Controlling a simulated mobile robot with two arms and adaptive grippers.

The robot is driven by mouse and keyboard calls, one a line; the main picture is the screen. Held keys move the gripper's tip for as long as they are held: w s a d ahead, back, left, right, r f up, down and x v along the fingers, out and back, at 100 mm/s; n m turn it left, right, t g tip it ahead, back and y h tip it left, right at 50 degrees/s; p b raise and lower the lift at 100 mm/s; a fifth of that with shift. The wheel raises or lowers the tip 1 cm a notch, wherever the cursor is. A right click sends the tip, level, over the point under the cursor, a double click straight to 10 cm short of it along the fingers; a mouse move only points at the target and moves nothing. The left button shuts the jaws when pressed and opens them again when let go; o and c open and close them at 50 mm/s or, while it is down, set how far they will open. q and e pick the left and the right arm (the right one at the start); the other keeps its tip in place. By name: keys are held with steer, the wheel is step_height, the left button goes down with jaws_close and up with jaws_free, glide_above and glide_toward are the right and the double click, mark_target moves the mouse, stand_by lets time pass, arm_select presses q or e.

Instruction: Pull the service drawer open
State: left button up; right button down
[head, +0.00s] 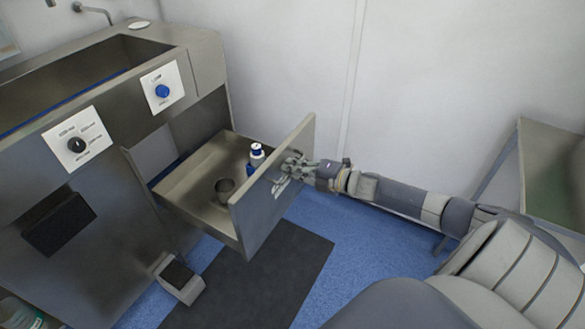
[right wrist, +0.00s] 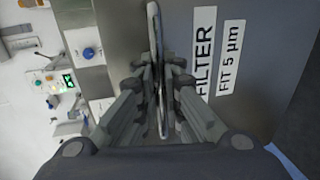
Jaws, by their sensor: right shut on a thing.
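The service drawer (head: 271,202) stands well out from the steel sink cabinet (head: 115,225), its inside in plain view. A small bottle with a blue and white cap (head: 257,152) and a small dark cup (head: 224,188) are in it. My right gripper (head: 291,164) is at the outer face of the drawer front. In the right wrist view my right gripper (right wrist: 160,100) is shut on the drawer's thin bar handle (right wrist: 156,60), beside labels (right wrist: 217,60) reading "FILTER" and "FIT 5 µm". My left gripper is not in view.
A panel with a black knob (head: 76,142) and one with a blue knob (head: 163,90) are on the cabinet front. A foot pedal (head: 180,277) stands on the floor by a dark mat (head: 270,280). A steel table (head: 550,165) stands at the right.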

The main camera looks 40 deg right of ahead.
steer(key=shift+s+a+f, duration=0.15)
steer(key=shift+a+f, duration=0.05)
steer(key=shift+a, duration=0.3)
steer(key=c, duration=1.7)
jaws_free()
steer(key=shift+r, duration=0.2)
steer(key=shift+d, duration=0.15)
steer(key=v, duration=1.1)
steer(key=shift+s, duration=0.35)
steer(key=shift+d+r, duration=0.1)
steer(key=shift+d, duration=0.05)
